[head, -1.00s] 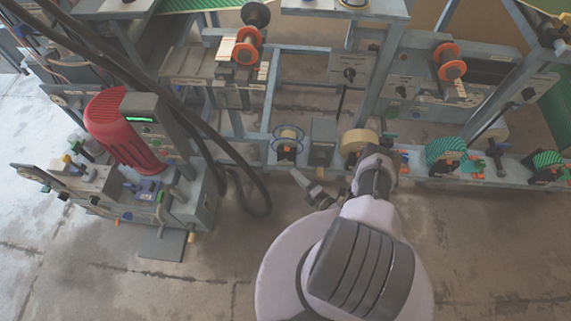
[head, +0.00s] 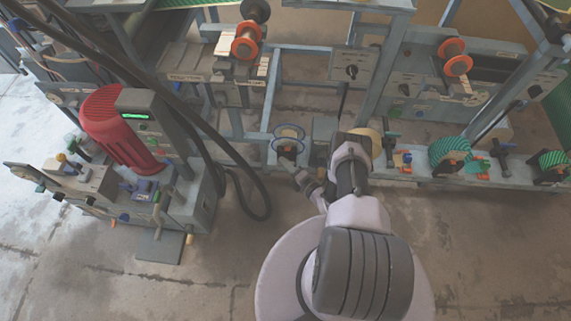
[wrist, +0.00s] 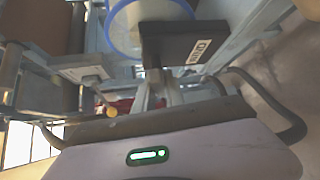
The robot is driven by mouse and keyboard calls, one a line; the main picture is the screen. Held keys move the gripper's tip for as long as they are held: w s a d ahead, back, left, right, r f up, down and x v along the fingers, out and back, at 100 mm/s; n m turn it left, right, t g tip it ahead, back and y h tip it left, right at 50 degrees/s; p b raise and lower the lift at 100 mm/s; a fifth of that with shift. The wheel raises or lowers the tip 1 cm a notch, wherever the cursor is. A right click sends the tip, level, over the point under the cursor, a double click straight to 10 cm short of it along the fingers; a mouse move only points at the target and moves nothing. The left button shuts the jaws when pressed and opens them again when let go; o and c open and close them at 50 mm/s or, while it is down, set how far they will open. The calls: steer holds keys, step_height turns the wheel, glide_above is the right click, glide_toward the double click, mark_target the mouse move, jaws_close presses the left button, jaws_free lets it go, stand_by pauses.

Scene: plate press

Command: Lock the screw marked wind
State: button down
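In the wrist view a dark block (wrist: 186,42) carries a white label with dark letters that seem to read WIND, seen tilted. It sits in front of a pale blue-rimmed reel (wrist: 125,30). No screw can be made out clearly. My gripper (wrist: 158,88) points up towards the dark block; its pale fingers are partly hidden behind my wrist housing, and I cannot tell their opening or any contact. In the head view my gripper (head: 297,174) is small, just below the blue-rimmed reel (head: 288,133) on the low rail.
The red motor (head: 112,128) on its grey machine stands to the left, with black cables hanging beside it. Green rolls (head: 448,152) line the rail to the right. A tan roll (head: 375,137) is partly behind my arm. Floor in front is clear.

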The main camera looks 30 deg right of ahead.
steer(key=shift+m+t, duration=0.4)
steer(key=c, duration=1.4)
jaws_free()
steer(key=s+d+r, duration=0.1)
steer(key=s+d, duration=0.2)
steer(key=s, duration=1.4)
steer(key=shift+r+p, duration=0.25)
steer(key=shift+p, duration=0.15)
steer(key=shift+d, duration=0.1)
